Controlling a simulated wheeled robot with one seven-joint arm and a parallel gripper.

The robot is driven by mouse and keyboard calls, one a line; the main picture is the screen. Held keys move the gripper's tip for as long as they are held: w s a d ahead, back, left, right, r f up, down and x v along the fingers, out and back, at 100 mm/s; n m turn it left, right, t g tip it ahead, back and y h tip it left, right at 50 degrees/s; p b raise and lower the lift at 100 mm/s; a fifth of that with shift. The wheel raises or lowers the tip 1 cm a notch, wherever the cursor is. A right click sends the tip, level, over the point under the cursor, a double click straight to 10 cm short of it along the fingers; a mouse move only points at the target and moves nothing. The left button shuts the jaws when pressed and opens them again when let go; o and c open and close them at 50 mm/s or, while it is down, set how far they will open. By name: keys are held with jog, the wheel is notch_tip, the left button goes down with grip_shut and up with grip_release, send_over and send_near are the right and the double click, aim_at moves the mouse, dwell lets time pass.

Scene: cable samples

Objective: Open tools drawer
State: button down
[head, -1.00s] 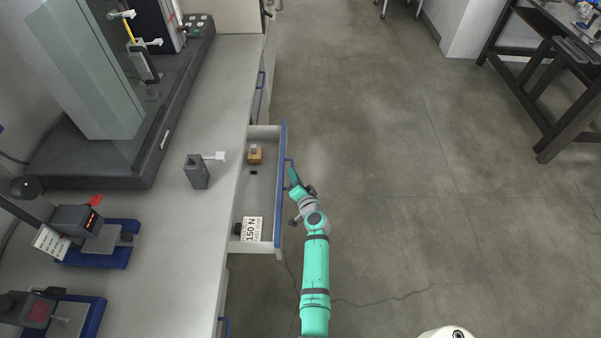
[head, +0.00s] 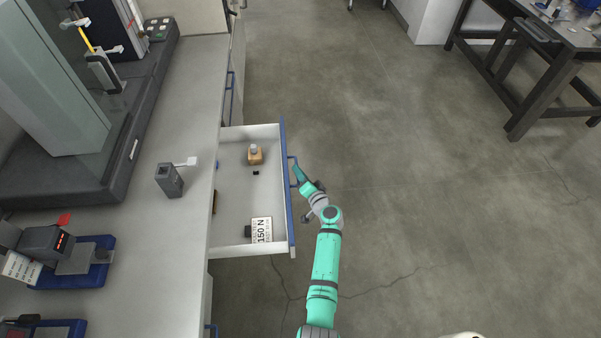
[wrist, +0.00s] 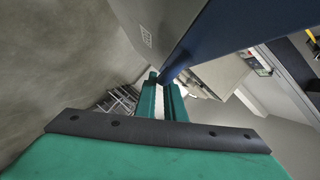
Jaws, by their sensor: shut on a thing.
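The tools drawer (head: 235,218) stands well out from the bench in the head view. Its blue front (head: 288,190) faces right and carries a blue bar handle (head: 294,172). My gripper (head: 297,172) is at that handle, shut on it, with the teal arm reaching up from below. In the wrist view my gripper's fingers (wrist: 162,97) meet the blue handle (wrist: 170,75) beside the drawer front (wrist: 225,30). The grip point itself is small and partly hidden by the fingers.
Inside the drawer lie a wooden block with a grey top (head: 255,155), a small black piece (head: 256,173) and a card marked 150 N (head: 262,230). A grey device (head: 169,180) stands on the bench top (head: 190,110). The floor (head: 430,220) to the right is clear.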

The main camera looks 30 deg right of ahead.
jog(key=shift+s+a+f, duration=0.15)
jog(key=shift+f, duration=0.15)
jog(key=c, duration=1.8)
grip_release()
jog(key=shift+c, duration=0.2)
jog(key=shift+r, duration=0.15)
jog(key=v, duration=1)
jog(key=shift+s, duration=0.35)
jog(key=shift+r, duration=0.1)
